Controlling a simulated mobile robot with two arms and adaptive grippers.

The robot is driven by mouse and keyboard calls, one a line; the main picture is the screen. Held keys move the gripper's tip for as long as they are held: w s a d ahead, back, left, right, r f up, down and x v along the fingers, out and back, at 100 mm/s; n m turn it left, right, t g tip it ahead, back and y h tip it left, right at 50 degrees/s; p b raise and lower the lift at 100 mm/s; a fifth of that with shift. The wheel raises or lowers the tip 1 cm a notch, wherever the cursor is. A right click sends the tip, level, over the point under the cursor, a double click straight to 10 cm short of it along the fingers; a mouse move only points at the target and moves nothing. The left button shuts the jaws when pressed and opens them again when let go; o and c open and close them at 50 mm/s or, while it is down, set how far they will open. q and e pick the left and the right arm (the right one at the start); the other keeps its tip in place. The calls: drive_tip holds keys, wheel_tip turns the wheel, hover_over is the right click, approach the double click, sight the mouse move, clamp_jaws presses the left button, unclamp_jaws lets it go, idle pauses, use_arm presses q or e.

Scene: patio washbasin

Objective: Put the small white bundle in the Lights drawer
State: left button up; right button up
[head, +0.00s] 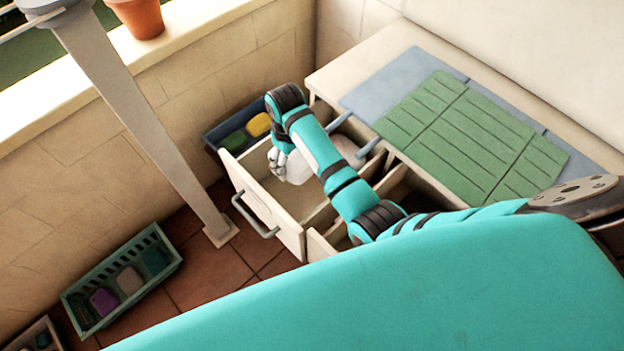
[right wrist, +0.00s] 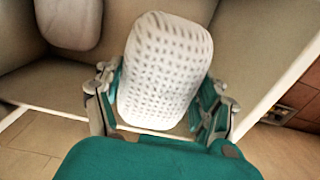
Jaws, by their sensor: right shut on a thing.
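The small white bundle (right wrist: 165,70) has a dotted weave and sits between the fingers of my right gripper (right wrist: 162,88), which is shut on it. In the head view the bundle (head: 298,168) shows partly beside my right gripper (head: 277,158), inside or just above an open cream drawer (head: 262,205) with a grey handle. I cannot tell whether it touches the drawer floor. No Lights label is readable. My left gripper is not in view.
Another pale bundle (right wrist: 70,22) lies farther back in the drawer; my arm crosses above it. A second open drawer (head: 318,246) is to the right. A blue crate (head: 211,138) stands behind, and a green basket (head: 122,280) is on the tiles.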

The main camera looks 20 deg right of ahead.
drive_tip(key=shift+s+d+f+b, duration=0.1)
drive_tip(key=shift+s+f+b, duration=0.15)
drive_tip(key=shift+f+b, duration=0.6)
drive_tip(key=b, duration=0.7)
approach(297, 199)
wheel_tip(297, 199, down, 6)
drive_tip(key=shift+r+b, duration=0.15)
drive_tip(key=shift+b, duration=0.4)
drive_tip(key=shift+f, duration=0.2)
drive_tip(key=o, duration=1.2)
drive_tip(key=shift+c, duration=0.2)
wheel_tip(297, 199, up, 12)
drive_tip(key=p, duration=0.2)
drive_tip(key=shift+r, duration=0.2)
